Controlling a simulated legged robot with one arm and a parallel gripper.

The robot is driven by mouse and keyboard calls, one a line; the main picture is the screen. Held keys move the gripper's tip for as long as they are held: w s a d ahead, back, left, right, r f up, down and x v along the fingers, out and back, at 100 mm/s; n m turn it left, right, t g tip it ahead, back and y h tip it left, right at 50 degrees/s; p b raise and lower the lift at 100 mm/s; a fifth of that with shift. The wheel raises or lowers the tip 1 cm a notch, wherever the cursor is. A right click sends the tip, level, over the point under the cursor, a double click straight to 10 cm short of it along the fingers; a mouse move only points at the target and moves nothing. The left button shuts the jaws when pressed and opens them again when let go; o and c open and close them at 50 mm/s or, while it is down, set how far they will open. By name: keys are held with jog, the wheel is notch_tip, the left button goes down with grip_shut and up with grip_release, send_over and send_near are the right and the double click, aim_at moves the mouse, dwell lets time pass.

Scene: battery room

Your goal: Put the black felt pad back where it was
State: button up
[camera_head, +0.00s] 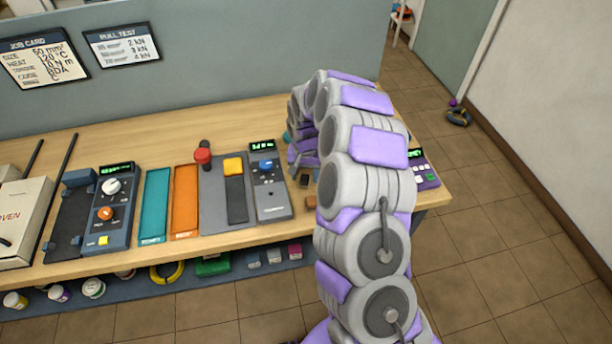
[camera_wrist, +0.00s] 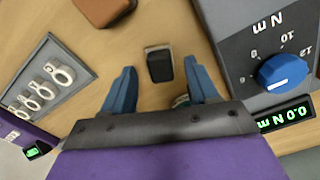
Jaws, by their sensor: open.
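A small black pad (camera_wrist: 159,66) with a pale edge, which looks like the black felt pad, lies flat on the wooden bench in the wrist view. In the head view a small dark piece (camera_head: 304,180), seemingly the same one, lies just left of my arm. My gripper (camera_wrist: 162,88) is open, with its two blue fingers apart and nothing held between them. The pad shows between and slightly beyond the fingertips. I cannot tell the height of the fingers above it. In the head view my arm hides the gripper's fingers.
A brown block (camera_wrist: 103,8) lies beyond the pad. A grey meter with a blue knob (camera_wrist: 283,71) stands close on the right in the wrist view. A grey panel with several white rings (camera_wrist: 48,80) is on the left. Teal (camera_head: 155,206) and orange (camera_head: 185,202) strips lie farther left.

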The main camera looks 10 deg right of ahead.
aim_at(308, 177)
notch_tip(308, 177, up, 10)
jog(key=p, duration=0.2)
jog(key=s+a+r+n, duration=0.2)
jog(key=s+r, duration=0.6)
jog(key=s, duration=0.1)
jog(key=s+d+r+n+g, duration=0.1)
jog(key=s+r, duration=0.2)
jog(key=s, duration=1.3)
jog(key=s+d+r+n, duration=0.1)
jog(key=s+r, duration=0.2)
jog(key=s, duration=1.4)
jog(key=shift+s+d+r+n+g, duration=0.2)
jog(key=shift+r+n+g, duration=0.1)
jog(key=shift+r+g, duration=0.1)
